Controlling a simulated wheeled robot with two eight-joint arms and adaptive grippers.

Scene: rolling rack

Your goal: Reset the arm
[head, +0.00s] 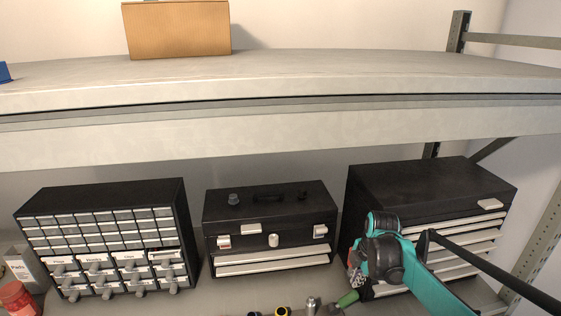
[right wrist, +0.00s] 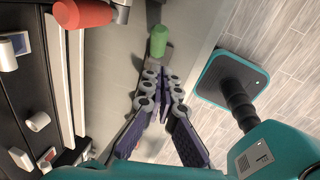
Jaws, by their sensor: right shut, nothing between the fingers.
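My right arm, teal and black, comes in from the lower right in the head view. Its gripper (head: 356,276) is partly hidden by the wrist and is in front of the black chest with silver drawers (head: 430,190). In the right wrist view the right gripper (right wrist: 163,78) has its fingers drawn together, shut and empty. A green handle (right wrist: 158,40) lies just beyond the fingertips in that view; the green handle (head: 347,299) also shows in the head view. I cannot tell the gap between them. My left gripper is not in view.
A small-drawer cabinet (head: 100,200) and a black toolbox (head: 270,205) stand on the lower shelf. The upper shelf (head: 300,75) overhangs them and bears a cardboard box (head: 178,30). Small tools lie at the shelf front. A red handle (right wrist: 85,13) shows in the wrist view.

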